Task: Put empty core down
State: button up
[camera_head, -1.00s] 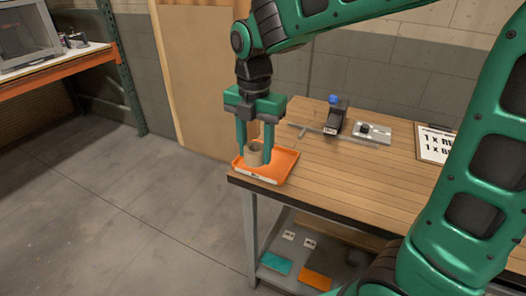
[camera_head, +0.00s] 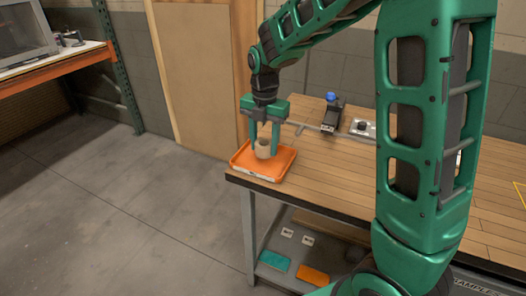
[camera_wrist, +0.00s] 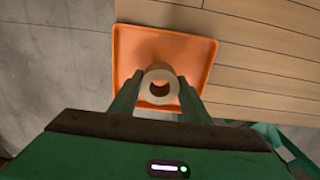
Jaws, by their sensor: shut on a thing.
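The empty core (camera_head: 263,148) is a short beige cardboard tube, held upright with its open end up. My gripper (camera_head: 265,150) is shut on it, with one finger on each side. The core is over the orange tray (camera_head: 245,165) at the table's left corner. In the wrist view the core (camera_wrist: 149,92) shows as a ring between the fingertips, above the orange tray (camera_wrist: 130,50). I cannot tell whether the core's base touches the tray floor. The tray is otherwise empty where I see it.
The wooden table (camera_head: 325,178) is clear right of the tray. A dark device with a blue top (camera_head: 331,112) and a metal plate (camera_head: 362,127) stand at the back. Teal (camera_head: 274,260) and orange pieces (camera_head: 313,274) lie on the lower shelf. Open floor is at left.

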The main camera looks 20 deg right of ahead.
jog(key=shift+f, duration=1.4)
jog(key=shift+f, duration=0.1)
jog(key=o, duration=1)
